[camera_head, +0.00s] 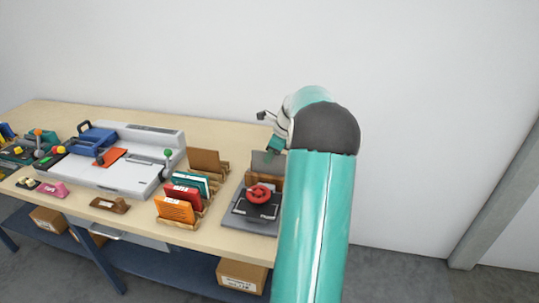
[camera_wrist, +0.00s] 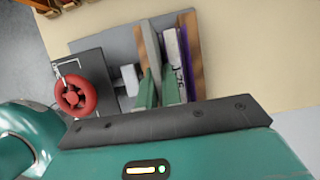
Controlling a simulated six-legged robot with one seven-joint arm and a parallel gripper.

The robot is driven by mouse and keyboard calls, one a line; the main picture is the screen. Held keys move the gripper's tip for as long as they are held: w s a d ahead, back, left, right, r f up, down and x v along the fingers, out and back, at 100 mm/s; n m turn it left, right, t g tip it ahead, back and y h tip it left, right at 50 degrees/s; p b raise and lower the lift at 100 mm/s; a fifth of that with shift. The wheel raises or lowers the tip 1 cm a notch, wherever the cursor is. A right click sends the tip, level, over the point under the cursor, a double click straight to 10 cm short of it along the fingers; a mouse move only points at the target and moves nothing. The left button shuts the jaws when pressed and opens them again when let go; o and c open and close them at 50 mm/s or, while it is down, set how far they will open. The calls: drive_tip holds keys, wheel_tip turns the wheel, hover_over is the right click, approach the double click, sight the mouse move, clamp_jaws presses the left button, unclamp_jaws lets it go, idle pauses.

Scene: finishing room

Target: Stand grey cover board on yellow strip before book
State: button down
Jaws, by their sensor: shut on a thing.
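The grey cover board (camera_wrist: 151,46) stands edge-on between the two green fingers of my gripper (camera_wrist: 157,88) in the wrist view, and the gripper is shut on it. In the head view the board (camera_head: 264,164) is upright above the back of a press, with my gripper (camera_head: 272,146) at its top. The book (camera_wrist: 175,65), with a pale marked spine and a purple edge, stands just right of the board. A brown board (camera_wrist: 193,50) is on the book's far side. I cannot make out the yellow strip, and the board's lower edge is hidden.
The press has a dark grey base (camera_head: 242,220) and a red handwheel (camera_head: 258,194), close to my gripper. Wooden racks hold orange (camera_head: 175,209), red and teal covers to its left. A large white machine (camera_head: 125,170) stands further left. The wall (camera_head: 430,120) is behind.

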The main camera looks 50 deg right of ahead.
drive_tip(key=shift+f, duration=0.2)
drive_tip(key=shift+r, duration=0.85)
drive_tip(key=shift+f, duration=0.8)
idle(0.8)
drive_tip(key=c, duration=1.8)
unclamp_jaws()
drive_tip(key=shift+c, duration=0.2)
drive_tip(key=shift+v, duration=5.45)
